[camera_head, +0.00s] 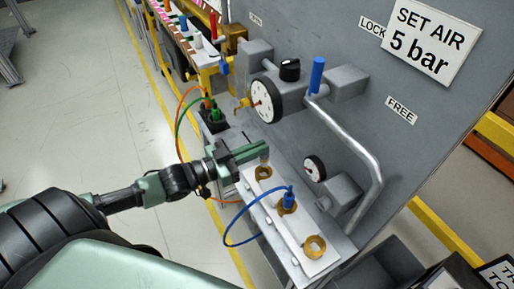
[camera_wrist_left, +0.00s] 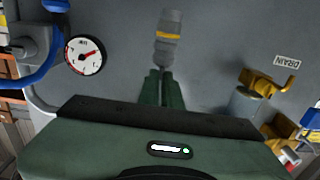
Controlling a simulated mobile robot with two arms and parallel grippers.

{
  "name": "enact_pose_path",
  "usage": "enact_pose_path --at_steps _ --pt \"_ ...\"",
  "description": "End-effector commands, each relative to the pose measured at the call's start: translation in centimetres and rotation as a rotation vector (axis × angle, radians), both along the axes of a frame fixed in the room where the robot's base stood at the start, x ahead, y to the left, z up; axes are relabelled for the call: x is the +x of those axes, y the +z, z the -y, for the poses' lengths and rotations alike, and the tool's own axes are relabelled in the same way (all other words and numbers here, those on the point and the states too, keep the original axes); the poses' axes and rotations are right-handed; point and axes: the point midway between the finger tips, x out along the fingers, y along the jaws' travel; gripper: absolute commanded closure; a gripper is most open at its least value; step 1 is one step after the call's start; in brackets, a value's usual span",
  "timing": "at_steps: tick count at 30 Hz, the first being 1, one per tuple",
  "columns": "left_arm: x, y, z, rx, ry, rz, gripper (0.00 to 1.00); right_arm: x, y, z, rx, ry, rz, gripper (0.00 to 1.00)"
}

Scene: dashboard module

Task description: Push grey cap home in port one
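My left gripper (camera_head: 256,153) reaches in from the left over the far end of the white port plate (camera_head: 290,230). Its green fingers are close together, and they show in the left wrist view (camera_wrist_left: 160,75). The grey cap (camera_wrist_left: 168,40), with a yellow band, stands at the fingertips, which appear to grip its lower part. In the head view the cap (camera_head: 264,154) is small and partly hidden. It is just above the far brass port (camera_head: 263,173); I cannot tell how deep it sits. My right gripper is not in view.
A blue plug (camera_head: 289,196) with a looped blue cable sits in the middle brass port. The near brass port (camera_head: 315,246) is empty. A large gauge (camera_head: 266,100), a small gauge (camera_head: 314,168) and a bent metal pipe (camera_head: 350,140) stick out close by.

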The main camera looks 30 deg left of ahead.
Motion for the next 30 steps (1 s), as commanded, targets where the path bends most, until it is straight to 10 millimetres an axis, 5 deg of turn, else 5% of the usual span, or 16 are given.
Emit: enact_pose_path --at_steps 30 --pt "0.0 -5.0 0.0 -0.001 0.0 0.001 1.0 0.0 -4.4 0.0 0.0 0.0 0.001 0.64"
